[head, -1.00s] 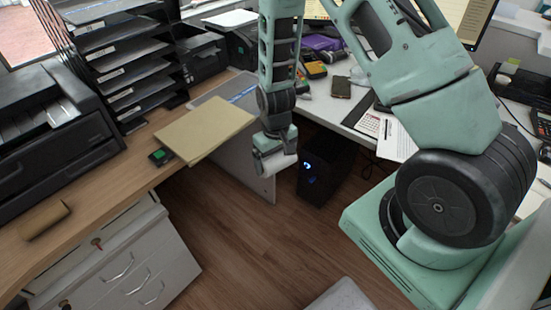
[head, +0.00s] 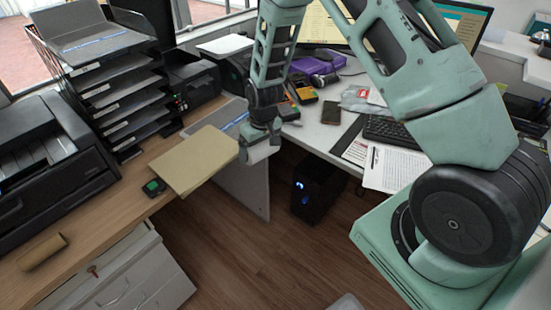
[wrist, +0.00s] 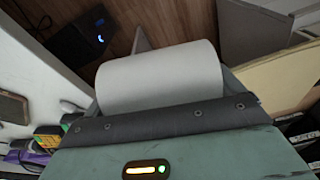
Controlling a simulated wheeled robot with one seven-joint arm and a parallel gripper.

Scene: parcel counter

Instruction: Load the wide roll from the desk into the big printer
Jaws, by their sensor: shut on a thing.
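My gripper (head: 258,137) hangs above the gap between the wooden counter and the white desk, close to the counter's right edge. It is shut on a wide white roll (head: 263,152). The roll also fills the upper middle of the wrist view (wrist: 160,80), lying crosswise in front of the gripper; the fingertips are mostly hidden there. A big black printer (head: 45,165) stands at the left on the counter, well away from the roll. A smaller black printer (head: 192,82) stands at the back, beside the tray stack.
A tan envelope (head: 195,160) overhangs the counter edge just left of the roll. A small black-green device (head: 154,187) and a cardboard tube (head: 42,252) lie on the counter (head: 100,215). A black letter-tray stack (head: 120,95) rises behind. A computer tower (head: 318,190) stands below the desk.

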